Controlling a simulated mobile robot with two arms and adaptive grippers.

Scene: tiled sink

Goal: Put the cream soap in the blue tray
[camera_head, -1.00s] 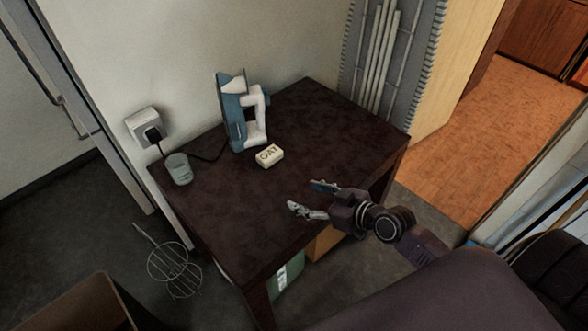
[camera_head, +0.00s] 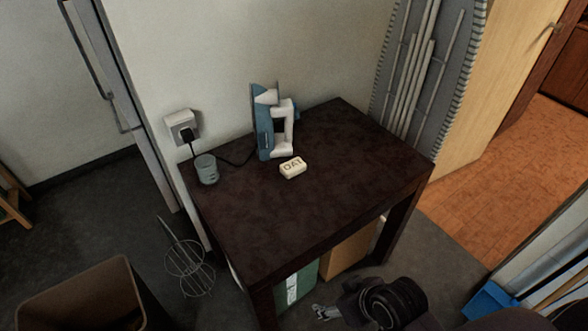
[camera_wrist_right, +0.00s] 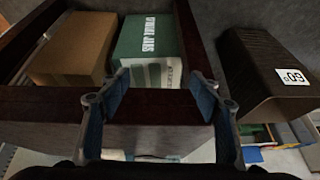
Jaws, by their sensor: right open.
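The cream soap (camera_head: 292,167), a small block marked OAT, lies on the dark table in front of the iron. My right gripper (camera_head: 325,312) is low at the bottom of the head view, in front of the table and well apart from the soap. It is open and empty; the right wrist view shows its two spread fingers (camera_wrist_right: 159,92) with the table edge and boxes beyond. A blue object (camera_head: 490,302) is partly visible at the lower right; I cannot tell if it is the blue tray. My left gripper is out of view.
A blue and white iron (camera_head: 265,125) and a glass (camera_head: 206,169) stand on the table (camera_head: 330,200). A green box (camera_head: 297,287) and a cardboard box (camera_head: 350,252) are underneath. A brown bin (camera_head: 85,298) and a wire rack (camera_head: 185,262) are left. The table's right half is clear.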

